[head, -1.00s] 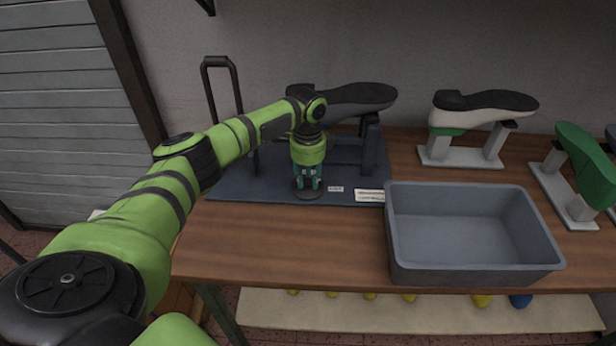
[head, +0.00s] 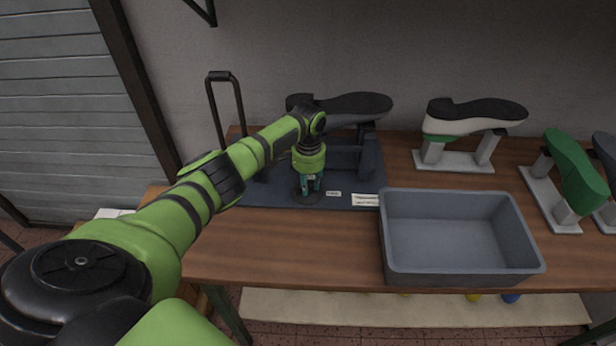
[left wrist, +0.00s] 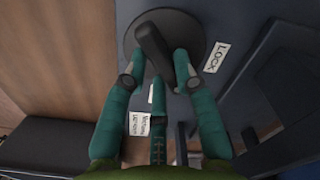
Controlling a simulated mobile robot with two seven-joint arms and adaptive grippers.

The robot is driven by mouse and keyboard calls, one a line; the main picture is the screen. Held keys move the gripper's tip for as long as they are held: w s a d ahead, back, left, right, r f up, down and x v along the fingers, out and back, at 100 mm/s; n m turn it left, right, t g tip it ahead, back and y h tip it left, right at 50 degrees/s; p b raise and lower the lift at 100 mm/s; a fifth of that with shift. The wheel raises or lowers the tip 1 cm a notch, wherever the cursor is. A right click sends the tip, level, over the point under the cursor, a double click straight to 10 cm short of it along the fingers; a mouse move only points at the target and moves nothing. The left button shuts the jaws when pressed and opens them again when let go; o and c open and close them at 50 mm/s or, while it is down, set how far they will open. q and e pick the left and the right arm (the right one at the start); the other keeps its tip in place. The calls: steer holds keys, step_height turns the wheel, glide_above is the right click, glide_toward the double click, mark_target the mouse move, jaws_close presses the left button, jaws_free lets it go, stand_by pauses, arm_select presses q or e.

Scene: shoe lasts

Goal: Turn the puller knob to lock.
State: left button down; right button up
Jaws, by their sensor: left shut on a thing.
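The puller knob (head: 307,198) is a dark round disc on the front of the dark blue base plate (head: 262,196). The left wrist view shows its raised bar handle (left wrist: 155,48), a little slanted. My left gripper (head: 310,186) points down at it from above. In the left wrist view, the teal fingers (left wrist: 158,72) are on both sides of the bar, shut on it. The white LOCK label (left wrist: 216,57) is on the plate right of the disc. The puller carries a black shoe last (head: 350,103). My right gripper is not in view.
A grey bin (head: 455,276) stands on the wooden table (head: 270,247) right of the puller. A black and white last (head: 470,115) and a green last (head: 574,168) stand behind and right. A tall black handle (head: 220,76) rises behind my arm. The front table strip is clear.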

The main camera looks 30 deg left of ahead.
mark_target(309, 185)
arm_select(q)
steer(key=n+p, duration=0.2)
steer(key=n, duration=0.3)
steer(key=shift+w+d+n, duration=0.1)
steer(key=shift+n, duration=0.3)
steer(key=n+p, duration=0.1)
steer(key=n, duration=0.3)
steer(key=shift+w+n+p, duration=0.15)
steer(key=shift+n+p, duration=0.15)
steer(key=shift+p, duration=0.05)
steer(key=shift+n, duration=0.3)
steer(key=c, duration=1)
jaws_free()
steer(key=shift+o, duration=0.2)
steer(key=shift+r, duration=0.15)
step_height(309, 185, up, 12)
steer(key=shift+f, duration=0.2)
